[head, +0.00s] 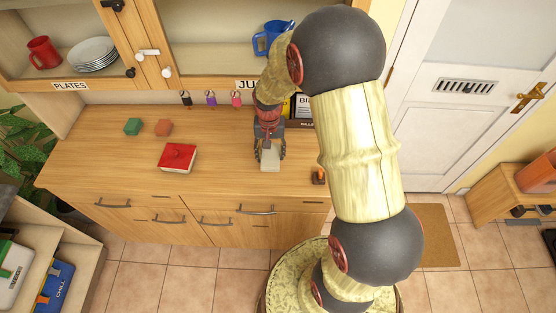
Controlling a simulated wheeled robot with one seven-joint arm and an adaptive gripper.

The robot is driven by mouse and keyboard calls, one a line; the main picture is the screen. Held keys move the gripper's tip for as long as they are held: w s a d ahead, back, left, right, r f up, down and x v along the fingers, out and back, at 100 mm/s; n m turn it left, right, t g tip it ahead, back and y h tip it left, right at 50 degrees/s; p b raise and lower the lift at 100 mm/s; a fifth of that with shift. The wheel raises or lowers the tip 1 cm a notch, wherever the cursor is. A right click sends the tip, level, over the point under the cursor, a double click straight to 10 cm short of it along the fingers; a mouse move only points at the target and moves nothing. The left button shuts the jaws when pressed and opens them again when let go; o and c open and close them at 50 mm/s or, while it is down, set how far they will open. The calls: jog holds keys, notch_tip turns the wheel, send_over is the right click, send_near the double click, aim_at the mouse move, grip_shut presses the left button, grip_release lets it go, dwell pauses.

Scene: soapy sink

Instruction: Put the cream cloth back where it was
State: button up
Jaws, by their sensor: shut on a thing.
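The cream cloth (270,161) is a small pale folded-looking block at the right part of the wooden counter (100,165). My gripper (269,152) points down over the counter and is shut on the cream cloth. The cloth hangs at or just above the counter top; I cannot tell whether it touches. My arm hides part of the counter's right end and the shelf behind it.
A small dark-brown item (318,176) lies near the right front edge. Keys (210,98) hang behind. The counter between the red box and my gripper is clear.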

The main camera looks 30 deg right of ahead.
aim_at(278, 155)
jog(key=d+f, duration=0.1)
jog(key=f, duration=0.1)
jog(key=d+f, duration=0.1)
jog(key=d, duration=0.1)
jog(key=shift+w+f, duration=0.15)
jog(key=shift+f, duration=0.25)
jog(key=shift+d+f+b, duration=0.15)
jog(key=shift+f+b, duration=0.05)
jog(key=shift+f, duration=0.65)
jog(key=shift+d+f+b, duration=0.1)
jog(key=shift+f+b, duration=0.1)
jog(key=shift+f, duration=0.65)
jog(key=shift+f, duration=0.1)
jog(key=o, duration=1.1)
